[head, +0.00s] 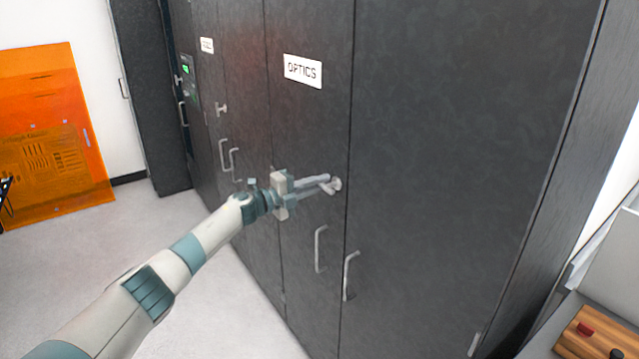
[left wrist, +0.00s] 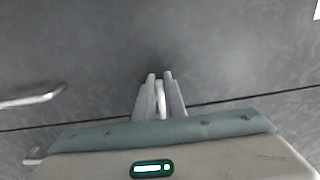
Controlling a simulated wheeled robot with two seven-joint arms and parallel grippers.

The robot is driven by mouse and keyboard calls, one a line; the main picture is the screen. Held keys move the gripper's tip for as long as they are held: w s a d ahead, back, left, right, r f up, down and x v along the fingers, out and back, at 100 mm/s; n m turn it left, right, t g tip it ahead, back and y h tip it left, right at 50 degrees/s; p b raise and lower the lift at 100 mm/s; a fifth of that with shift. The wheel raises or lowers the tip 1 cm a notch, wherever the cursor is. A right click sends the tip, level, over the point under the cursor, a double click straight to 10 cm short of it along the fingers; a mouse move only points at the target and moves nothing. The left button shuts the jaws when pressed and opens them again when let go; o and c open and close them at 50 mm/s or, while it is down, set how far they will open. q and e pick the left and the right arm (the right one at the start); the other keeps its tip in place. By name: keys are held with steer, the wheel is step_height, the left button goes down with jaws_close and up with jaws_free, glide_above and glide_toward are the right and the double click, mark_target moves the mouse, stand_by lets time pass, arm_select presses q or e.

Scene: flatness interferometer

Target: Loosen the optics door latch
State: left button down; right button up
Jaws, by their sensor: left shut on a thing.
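The optics door (head: 305,150) is a dark grey cabinet panel with a white "OPTICS" label (head: 303,71). Its latch (head: 337,184) is a small light-grey handle near the door's right seam, above the two vertical pulls. My left gripper (head: 328,184) reaches in from the left and is shut on the latch. In the left wrist view the latch (left wrist: 160,98) shows between the two fingers of the left gripper (left wrist: 160,78). The fingers hide part of the latch, so its exact turn is hard to tell. My right gripper is not in view.
Vertical pulls (head: 320,249) sit below the latch, and a pull also shows in the left wrist view (left wrist: 32,99). Another latch (head: 221,109) is farther left. An orange panel (head: 50,135) leans at the left wall. A wooden block (head: 598,338) lies at lower right. The floor at left is clear.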

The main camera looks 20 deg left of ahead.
arm_select(q)
steer(key=c, duration=1.8)
jaws_free()
steer(key=shift+b+v, duration=2.75)
steer(key=shift+v, duration=6)
steer(key=shift+f, duration=0.25)
